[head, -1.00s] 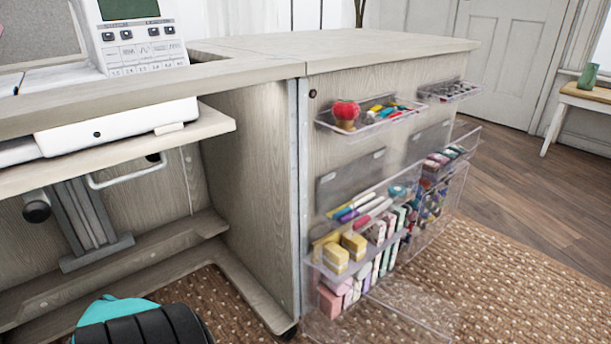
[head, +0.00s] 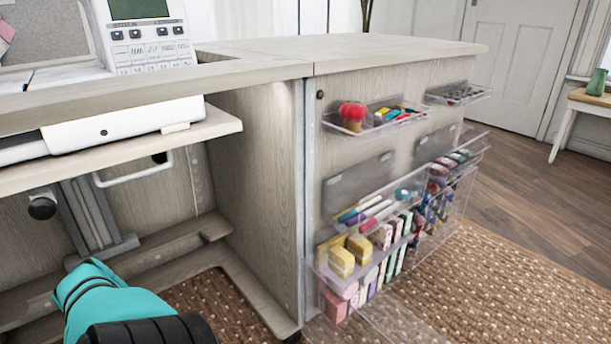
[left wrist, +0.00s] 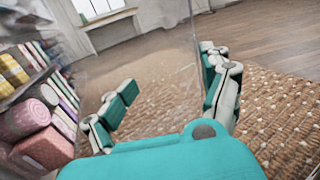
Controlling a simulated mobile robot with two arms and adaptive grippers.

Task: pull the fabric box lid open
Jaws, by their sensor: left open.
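The fabric box (head: 318,283) is a clear box low on the cabinet door, filled with folded and rolled fabrics. Its clear lid (head: 385,322) tilts outward at the bottom of the head view and is partly cut off. In the left wrist view, fabric rolls (left wrist: 25,120) lie at the left, and a clear panel (left wrist: 160,65) with an upright edge rises ahead. My left gripper (left wrist: 170,95) is open, with one finger on each side of that panel's edge; contact is unclear. The head view shows only my left arm, not its gripper. My right gripper is in neither view.
Clear upper trays hold a red pincushion (head: 353,113) and small tools. A middle clear bin (head: 385,207) holds colourful items above the fabrics. The cabinet side panel (head: 255,190) and desk (head: 255,72) stand left. A woven rug (head: 490,285) leaves open floor at right.

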